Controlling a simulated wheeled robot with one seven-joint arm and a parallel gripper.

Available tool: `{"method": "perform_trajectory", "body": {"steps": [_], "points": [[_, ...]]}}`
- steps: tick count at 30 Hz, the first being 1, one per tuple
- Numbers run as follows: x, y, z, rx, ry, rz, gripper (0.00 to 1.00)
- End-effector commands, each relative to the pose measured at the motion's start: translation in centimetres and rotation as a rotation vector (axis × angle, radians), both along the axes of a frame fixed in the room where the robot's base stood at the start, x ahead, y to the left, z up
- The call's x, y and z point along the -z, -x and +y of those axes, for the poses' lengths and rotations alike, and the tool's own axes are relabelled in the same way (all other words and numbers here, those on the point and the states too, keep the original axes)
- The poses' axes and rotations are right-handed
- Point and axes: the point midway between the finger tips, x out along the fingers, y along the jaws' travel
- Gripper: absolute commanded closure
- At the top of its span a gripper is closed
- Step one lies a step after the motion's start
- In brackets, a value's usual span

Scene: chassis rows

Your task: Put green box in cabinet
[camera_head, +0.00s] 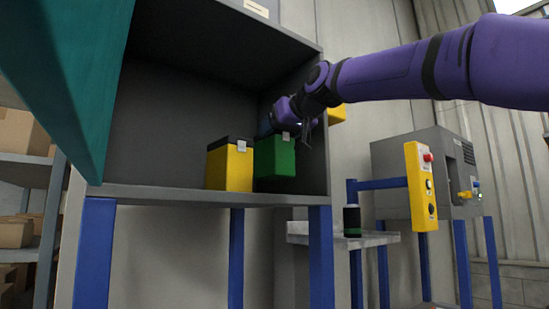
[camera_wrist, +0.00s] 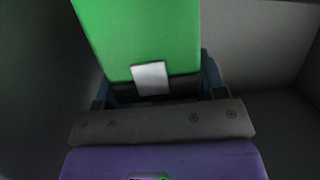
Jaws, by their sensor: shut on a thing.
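The green box (camera_head: 275,158) has a dark lid and a pale latch and is inside the open cabinet (camera_head: 200,193), toward its right side. My gripper (camera_head: 287,127) reaches in from the right and is shut on the lid end of the green box. The wrist view also shows the green box (camera_wrist: 138,38) with its pale latch, held between the fingers (camera_wrist: 158,92). The box looks upright and close above the cabinet floor; I cannot tell whether it touches it. The fingertips are partly hidden.
A yellow box (camera_head: 230,168) with a dark lid stands on the cabinet floor just left of the green box. The teal door (camera_head: 65,75) hangs open at left. A control post (camera_head: 420,187) and a grey machine (camera_head: 395,165) stand at right. The cabinet's left side is clear.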

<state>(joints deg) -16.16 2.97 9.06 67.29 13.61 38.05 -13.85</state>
Motion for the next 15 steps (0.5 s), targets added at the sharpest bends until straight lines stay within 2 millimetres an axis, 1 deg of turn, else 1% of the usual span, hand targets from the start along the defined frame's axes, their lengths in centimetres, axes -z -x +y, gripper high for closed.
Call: {"method": "perform_trajectory", "body": {"steps": [5, 12, 15], "points": [[0.9, 0.1, 0.0, 0.001, 0.0, -0.002, 0.98], [3.8, 0.1, 0.0, 0.001, 0.0, -0.002, 0.98], [4.3, 0.1, 0.0, 0.001, -0.001, -0.002, 0.98]]}}
